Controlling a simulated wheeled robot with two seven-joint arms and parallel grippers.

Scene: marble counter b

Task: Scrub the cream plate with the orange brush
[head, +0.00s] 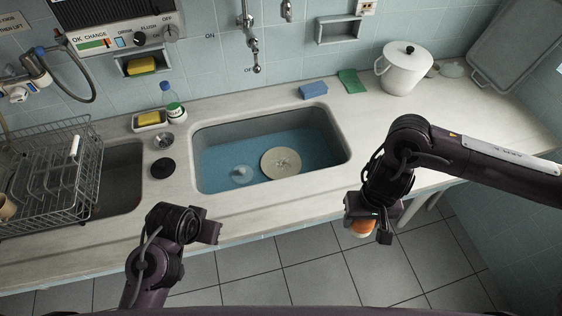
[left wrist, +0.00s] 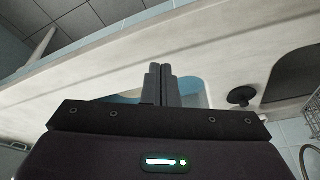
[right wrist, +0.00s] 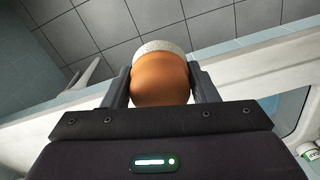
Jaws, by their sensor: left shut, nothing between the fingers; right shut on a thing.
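The cream plate (head: 280,162) lies in the blue-bottomed sink basin (head: 330,161). The orange brush (head: 362,229) is held by my right gripper (head: 368,226), in front of the counter's edge and to the right of the sink. In the right wrist view the brush (right wrist: 158,78) shows as a rounded orange body with a pale, rough end, and the fingers of my right gripper (right wrist: 160,85) are shut on its two sides. My left gripper (head: 216,232) is by the counter's front edge, left of the plate. In the left wrist view its fingers (left wrist: 158,84) are together and empty.
A small clear object (head: 241,173) sits in the basin left of the plate. A wire dish rack (head: 75,180) stands at far left. A white pot (head: 403,70), a blue sponge (head: 313,90) and a green cloth (head: 351,81) are behind. The counter right of the sink is clear.

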